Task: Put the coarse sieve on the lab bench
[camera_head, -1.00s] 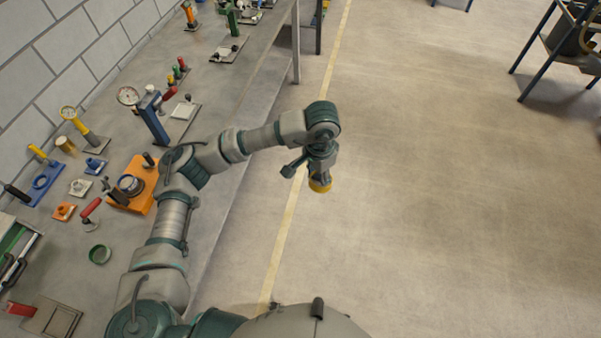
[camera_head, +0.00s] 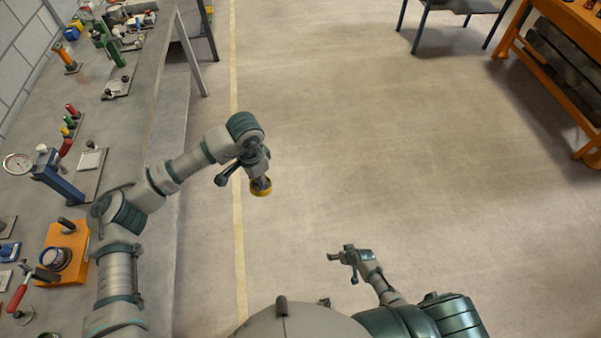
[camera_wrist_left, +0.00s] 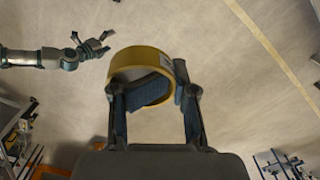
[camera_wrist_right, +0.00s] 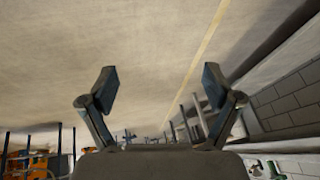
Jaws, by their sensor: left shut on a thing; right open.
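The coarse sieve appears as a yellow ring (camera_head: 261,187) below my left gripper (camera_head: 257,176), out over the open floor. In the left wrist view the yellow ring (camera_wrist_left: 125,72) sits between the fingers of my left gripper (camera_wrist_left: 155,95), which is shut on its wall. My right gripper (camera_head: 345,255) is empty, low over the floor at the bottom middle. In the right wrist view my right gripper (camera_wrist_right: 158,85) has its fingers spread wide with nothing between them. The grey lab bench (camera_head: 140,125) runs along the left side, to the left of the held ring.
On the bench stand an orange block with a round part (camera_head: 62,255), a blue stand with a gauge (camera_head: 55,182), a red-handled clamp (camera_head: 20,295) and several small tools. An orange-framed table (camera_head: 570,70) and a dark-legged table (camera_head: 455,8) stand at the right and back. The floor between is clear.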

